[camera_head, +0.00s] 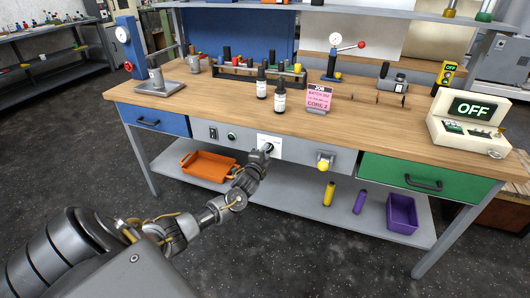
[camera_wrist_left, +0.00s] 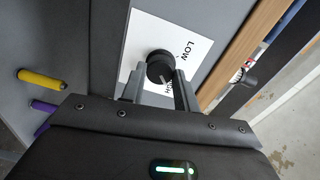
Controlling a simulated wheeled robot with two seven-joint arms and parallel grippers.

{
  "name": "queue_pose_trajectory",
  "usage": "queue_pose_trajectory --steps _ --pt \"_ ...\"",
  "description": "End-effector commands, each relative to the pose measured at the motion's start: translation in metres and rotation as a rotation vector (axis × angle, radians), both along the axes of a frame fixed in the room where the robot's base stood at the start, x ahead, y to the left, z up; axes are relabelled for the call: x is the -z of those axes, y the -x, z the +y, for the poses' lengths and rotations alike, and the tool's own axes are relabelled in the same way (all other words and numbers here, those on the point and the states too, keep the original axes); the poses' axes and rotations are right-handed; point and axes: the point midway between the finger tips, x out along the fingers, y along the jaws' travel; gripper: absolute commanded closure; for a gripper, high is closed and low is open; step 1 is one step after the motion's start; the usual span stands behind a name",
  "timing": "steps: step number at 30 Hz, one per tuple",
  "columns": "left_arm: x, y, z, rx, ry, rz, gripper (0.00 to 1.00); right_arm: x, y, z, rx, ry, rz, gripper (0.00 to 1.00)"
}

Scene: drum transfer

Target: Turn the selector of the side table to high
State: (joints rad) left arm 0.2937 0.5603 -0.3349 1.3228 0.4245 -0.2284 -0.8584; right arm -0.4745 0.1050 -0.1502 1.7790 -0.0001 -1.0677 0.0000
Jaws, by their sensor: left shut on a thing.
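The selector is a round black knob (camera_wrist_left: 159,67) on a white label plate (camera_wrist_left: 183,42) on the grey front panel of the side table (camera_head: 330,142). In the left wrist view the plate reads LOW on one side, and the other word is partly covered by a finger. Which way the knob points is too small to tell. My left gripper (camera_head: 266,149) is at the plate in the head view, hiding most of the knob. In the left wrist view its two fingers (camera_wrist_left: 160,86) are shut on the knob, one on each side. My right gripper is not in view.
A blue drawer (camera_head: 170,123) is left of the panel and a green drawer (camera_head: 390,171) right. A yellow knob (camera_head: 323,166) sticks out right of the plate. An orange tray (camera_head: 208,168) and a purple bin (camera_head: 401,214) stand on the lower shelf. Bottles and tools stand on top.

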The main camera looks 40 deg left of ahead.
Motion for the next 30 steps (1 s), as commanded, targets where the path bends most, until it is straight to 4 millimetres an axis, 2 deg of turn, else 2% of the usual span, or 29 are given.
queue_pose_trajectory --steps 15,16,20,30 --pt "-0.0001 -0.0001 0.0001 0.001 -0.015 0.005 0.92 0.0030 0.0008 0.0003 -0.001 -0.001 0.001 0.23" --pt "-0.0001 -0.0001 0.0001 0.001 -0.015 0.005 0.66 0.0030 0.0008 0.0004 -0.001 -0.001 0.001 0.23" --pt "-0.0001 0.0001 0.0002 0.000 -0.015 0.005 0.48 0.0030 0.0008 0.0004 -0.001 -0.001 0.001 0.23" --pt "0.0000 0.0032 -0.0008 0.001 -0.015 0.005 0.48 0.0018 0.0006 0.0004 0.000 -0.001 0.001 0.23"
